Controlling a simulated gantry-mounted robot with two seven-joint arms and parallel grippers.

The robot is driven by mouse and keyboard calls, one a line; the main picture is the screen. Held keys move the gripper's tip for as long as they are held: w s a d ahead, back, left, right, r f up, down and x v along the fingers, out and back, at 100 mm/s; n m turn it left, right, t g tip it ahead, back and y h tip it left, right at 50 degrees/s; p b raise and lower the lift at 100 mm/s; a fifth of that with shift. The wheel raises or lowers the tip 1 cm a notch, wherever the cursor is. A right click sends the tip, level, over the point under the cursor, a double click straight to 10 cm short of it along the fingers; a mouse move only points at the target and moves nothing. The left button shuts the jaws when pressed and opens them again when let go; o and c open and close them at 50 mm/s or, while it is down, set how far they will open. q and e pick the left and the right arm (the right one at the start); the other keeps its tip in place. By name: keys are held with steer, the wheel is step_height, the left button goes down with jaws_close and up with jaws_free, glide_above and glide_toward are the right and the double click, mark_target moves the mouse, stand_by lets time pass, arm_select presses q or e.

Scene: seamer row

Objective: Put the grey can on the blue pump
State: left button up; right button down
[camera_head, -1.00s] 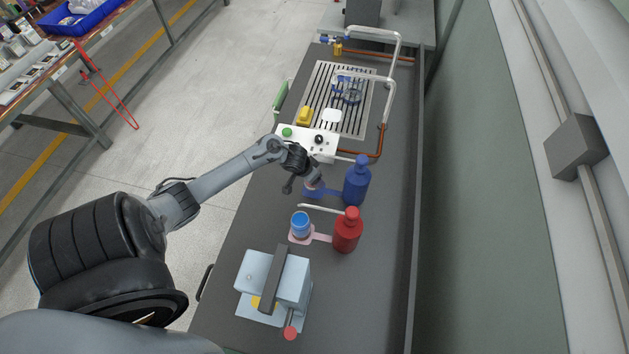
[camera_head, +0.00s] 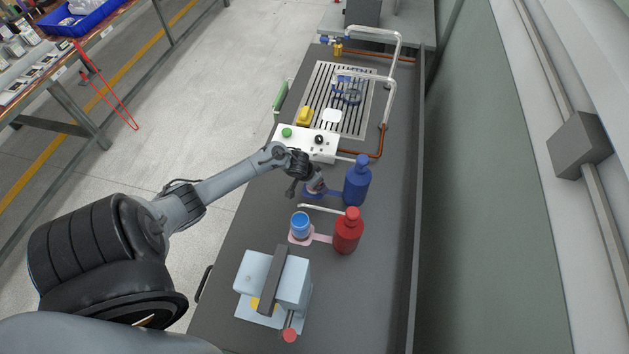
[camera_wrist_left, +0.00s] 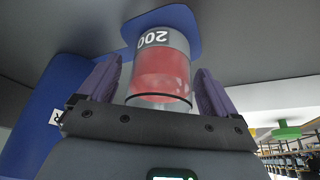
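The grey can (camera_wrist_left: 160,65) is see-through, with red contents and a "200" label. In the left wrist view it stands over the blue pad (camera_wrist_left: 185,17) and seems to rest on it. The blue pump (camera_head: 357,183) is a bottle joined to this pad. My left gripper (camera_head: 312,186) is at the can, left of the pump bottle. In the wrist view its two purple fingers (camera_wrist_left: 158,88) flank the can with small gaps, so they look open. In the head view the can (camera_head: 318,187) is partly hidden by the gripper. My right gripper is not in view.
A red pump (camera_head: 347,232) with a pink pad holds a blue can (camera_head: 300,223) in front of the gripper. A light-blue machine (camera_head: 263,280) stands nearer. A white control box (camera_head: 307,143) and a slotted grate (camera_head: 350,100) lie behind. The counter's right strip is clear.

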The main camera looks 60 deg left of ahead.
arm_select(q)
steer(key=shift+s+r, duration=0.1)
steer(key=shift+r, duration=0.3)
steer(key=p+v, duration=0.4)
steer(key=v, duration=0.7)
steer(key=shift+s+d+r, duration=0.1)
